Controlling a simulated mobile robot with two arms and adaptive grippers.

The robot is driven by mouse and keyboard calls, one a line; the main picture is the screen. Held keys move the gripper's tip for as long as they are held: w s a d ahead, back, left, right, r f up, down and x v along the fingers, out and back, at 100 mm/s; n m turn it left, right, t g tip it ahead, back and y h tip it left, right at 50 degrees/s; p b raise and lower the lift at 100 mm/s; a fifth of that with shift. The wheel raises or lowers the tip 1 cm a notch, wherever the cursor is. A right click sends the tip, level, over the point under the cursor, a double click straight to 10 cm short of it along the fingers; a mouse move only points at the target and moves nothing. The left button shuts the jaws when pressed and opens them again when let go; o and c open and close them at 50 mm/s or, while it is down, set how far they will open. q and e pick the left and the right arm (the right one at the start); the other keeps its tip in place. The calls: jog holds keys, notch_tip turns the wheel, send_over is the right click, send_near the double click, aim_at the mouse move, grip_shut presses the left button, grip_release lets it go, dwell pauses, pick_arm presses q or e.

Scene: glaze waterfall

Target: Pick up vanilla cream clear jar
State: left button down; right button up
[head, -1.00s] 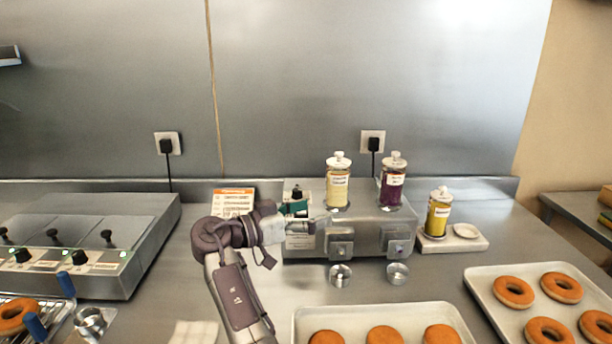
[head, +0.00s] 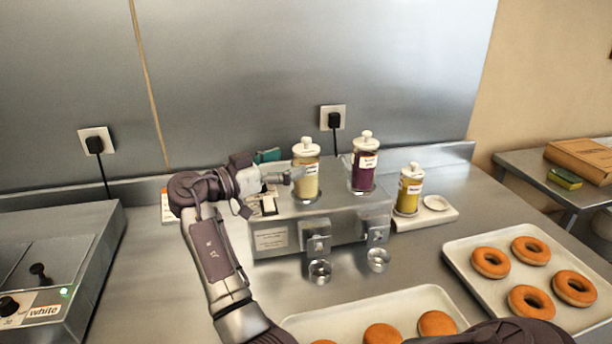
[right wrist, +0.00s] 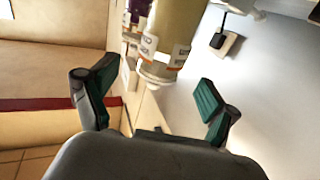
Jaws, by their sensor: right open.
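The vanilla cream clear jar (head: 306,178) holds pale yellow cream and has a white knobbed lid and a label. It stands upright in the left seat of the steel dispenser (head: 345,215). My right gripper (head: 279,180) is open and just left of the jar in the head view. In the right wrist view its two green-padded fingers (right wrist: 155,100) are spread wide. A pale yellow jar (right wrist: 178,32) appears inverted there, beyond the fingertips and between their lines. I see no grip on it. My left gripper is not in view.
A purple jar (head: 364,170) stands close on the right of the dispenser. A yellow jar (head: 410,192) and small dish (head: 436,203) sit on a tray to the right. Metal cups (head: 320,271) stand in front. Doughnut trays (head: 460,258) fill the front right. A wall is behind.

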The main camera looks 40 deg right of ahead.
aim_at(296, 157)
jog(key=shift+d, duration=0.25)
jog(key=shift+d+r+p, duration=0.1)
jog(key=shift+d+p, duration=0.15)
jog(key=shift+p, duration=0.1)
jog(key=d, duration=0.1)
jog(key=d+p, duration=0.1)
jog(key=d, duration=0.1)
jog(key=d+p, duration=0.1)
jog(key=shift+s+d, duration=0.25)
jog(key=shift+d, duration=0.1)
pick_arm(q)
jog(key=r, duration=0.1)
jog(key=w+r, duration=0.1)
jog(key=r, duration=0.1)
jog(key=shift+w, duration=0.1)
pick_arm(e)
jog(key=shift+a, duration=0.1)
jog(key=shift+c, duration=1.2)
jog(key=shift+r, duration=0.1)
grip_shut()
